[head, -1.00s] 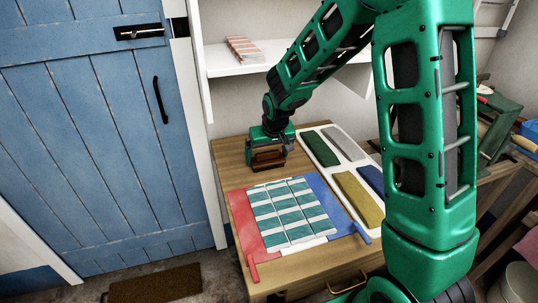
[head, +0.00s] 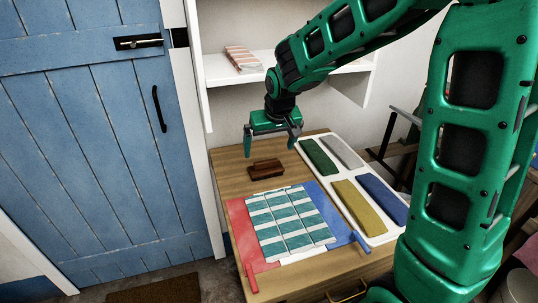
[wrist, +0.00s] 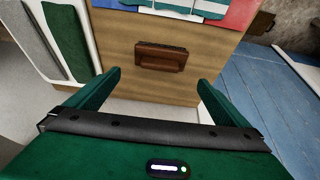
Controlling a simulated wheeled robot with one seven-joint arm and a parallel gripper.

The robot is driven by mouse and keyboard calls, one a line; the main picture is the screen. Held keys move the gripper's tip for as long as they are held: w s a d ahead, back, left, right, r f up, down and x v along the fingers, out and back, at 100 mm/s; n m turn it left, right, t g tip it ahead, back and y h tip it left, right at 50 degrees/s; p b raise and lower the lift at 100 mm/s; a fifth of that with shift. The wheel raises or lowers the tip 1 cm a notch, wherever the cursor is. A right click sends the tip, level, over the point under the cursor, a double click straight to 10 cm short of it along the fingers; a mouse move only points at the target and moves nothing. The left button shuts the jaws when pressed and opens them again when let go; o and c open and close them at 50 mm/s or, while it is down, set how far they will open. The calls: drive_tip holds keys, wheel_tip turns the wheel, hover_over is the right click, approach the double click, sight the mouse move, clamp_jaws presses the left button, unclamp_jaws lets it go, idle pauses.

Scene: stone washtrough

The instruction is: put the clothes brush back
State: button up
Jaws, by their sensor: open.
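The clothes brush (head: 266,169) is a small dark brown block with a raised handle. It lies on the wooden table top, behind the folded striped cloth. My gripper (head: 272,150) is open and empty, raised above and just behind the brush, not touching it. In the wrist view the brush (wrist: 161,57) lies ahead on the wood, and my open fingers (wrist: 158,90) stand wide apart with nothing between them.
A teal-and-white striped cloth (head: 290,221) lies on a red and blue folding board (head: 240,225). A white tray (head: 375,239) with several coloured cloths is at the right. A white shelf (head: 290,72) holding a striped cloth (head: 243,58) is behind. The blue door is left.

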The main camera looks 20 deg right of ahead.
drive_tip(key=shift+v, duration=0.85)
drive_tip(key=s+d+r+m+g+h, duration=0.1)
drive_tip(key=s+d+r+m+g, duration=0.15)
drive_tip(key=s+d, duration=1)
drive_tip(key=s+d+m+g, duration=0.1)
drive_tip(key=s+d+m, duration=0.1)
drive_tip(key=s, duration=0.9)
drive_tip(key=s+d+f+m+g+y, duration=0.1)
drive_tip(key=s+d+m, duration=0.1)
drive_tip(key=s, duration=0.9)
drive_tip(key=shift+s+d, duration=0.2)
drive_tip(key=shift+d, duration=0.6)
drive_tip(key=shift+f, duration=0.15)
drive_tip(key=shift+w+f, duration=0.25)
drive_tip(key=shift+w, duration=0.4)
